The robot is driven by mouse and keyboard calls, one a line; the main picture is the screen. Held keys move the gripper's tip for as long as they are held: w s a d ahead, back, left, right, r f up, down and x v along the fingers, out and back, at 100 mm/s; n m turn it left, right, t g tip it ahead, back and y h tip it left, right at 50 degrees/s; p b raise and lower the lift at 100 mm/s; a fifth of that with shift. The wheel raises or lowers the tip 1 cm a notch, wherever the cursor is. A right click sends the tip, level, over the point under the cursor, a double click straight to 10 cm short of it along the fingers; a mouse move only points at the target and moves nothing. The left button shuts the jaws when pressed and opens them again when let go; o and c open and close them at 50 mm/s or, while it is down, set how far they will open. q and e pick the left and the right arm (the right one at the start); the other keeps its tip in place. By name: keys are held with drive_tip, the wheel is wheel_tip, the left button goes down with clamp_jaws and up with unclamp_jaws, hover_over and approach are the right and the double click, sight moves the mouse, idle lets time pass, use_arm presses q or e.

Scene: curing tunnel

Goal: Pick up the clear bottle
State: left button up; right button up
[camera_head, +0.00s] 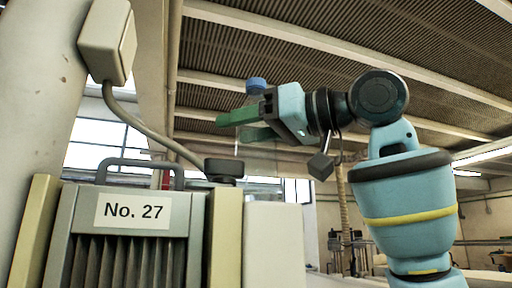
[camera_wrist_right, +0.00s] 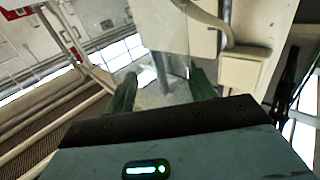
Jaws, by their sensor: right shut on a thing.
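My left gripper is in neither view.
A grey machine labelled No. 27 (camera_head: 133,210) with a handle and a dark knob (camera_head: 224,168) stands at lower left. A grey box (camera_head: 107,38) with a cable hangs above it. The air around the raised gripper looks free.

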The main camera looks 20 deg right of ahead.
drive_tip(key=shift+c, duration=0.9)
drive_tip(key=shift+r, duration=0.15)
drive_tip(key=shift+r, duration=4.9)
